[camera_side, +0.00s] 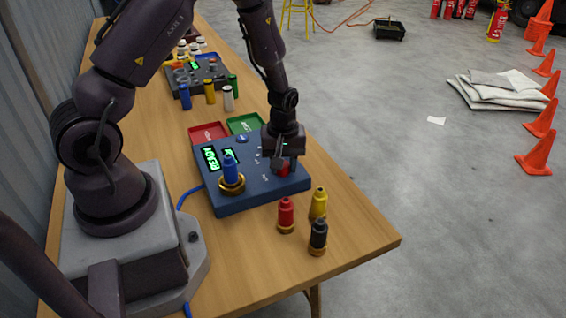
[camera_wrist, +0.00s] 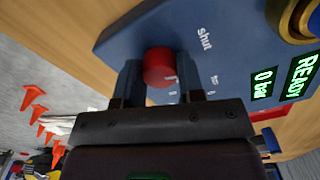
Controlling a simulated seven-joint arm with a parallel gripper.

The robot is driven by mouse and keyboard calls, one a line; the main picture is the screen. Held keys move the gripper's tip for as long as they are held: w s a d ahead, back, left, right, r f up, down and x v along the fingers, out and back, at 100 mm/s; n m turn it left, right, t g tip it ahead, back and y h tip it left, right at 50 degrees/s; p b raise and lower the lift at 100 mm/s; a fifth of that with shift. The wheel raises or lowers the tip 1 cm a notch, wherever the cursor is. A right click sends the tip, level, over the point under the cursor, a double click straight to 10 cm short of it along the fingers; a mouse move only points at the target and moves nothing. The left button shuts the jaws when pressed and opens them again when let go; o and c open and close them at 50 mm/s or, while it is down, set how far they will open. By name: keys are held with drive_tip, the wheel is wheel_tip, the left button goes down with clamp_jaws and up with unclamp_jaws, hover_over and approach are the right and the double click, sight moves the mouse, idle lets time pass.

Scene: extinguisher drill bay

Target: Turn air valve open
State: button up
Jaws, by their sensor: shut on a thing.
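The air valve is a red round knob (camera_side: 284,168) on top of a dark blue box (camera_side: 262,196). It also shows in the wrist view (camera_wrist: 158,66), with a white pointer line and the printed word "shut" on the panel nearby. My gripper (camera_side: 283,160) points down at the right part of the box. In the wrist view its two fingers (camera_wrist: 159,82) are on either side of the knob, shut on it. The displays read "READY" (camera_wrist: 303,77) and "0 bar" (camera_wrist: 264,84). In the side view my gripper hides part of the knob.
A blue bottle (camera_side: 230,170) stands in a brass ring on the box. Red (camera_side: 286,212), yellow (camera_side: 318,203) and black (camera_side: 318,235) bottles stand near the table's front edge. Red (camera_side: 207,132) and green (camera_side: 245,123) trays lie behind the box. A second device (camera_side: 196,74) stands farther back.

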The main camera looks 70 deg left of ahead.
drive_tip(key=m, duration=1.3)
drive_tip(key=shift+m, duration=0.3)
idle(0.4)
drive_tip(key=o, duration=0.9)
drive_tip(key=shift+r, duration=0.1)
wheel_tip(320, 180, up, 13)
drive_tip(key=shift+f, duration=0.1)
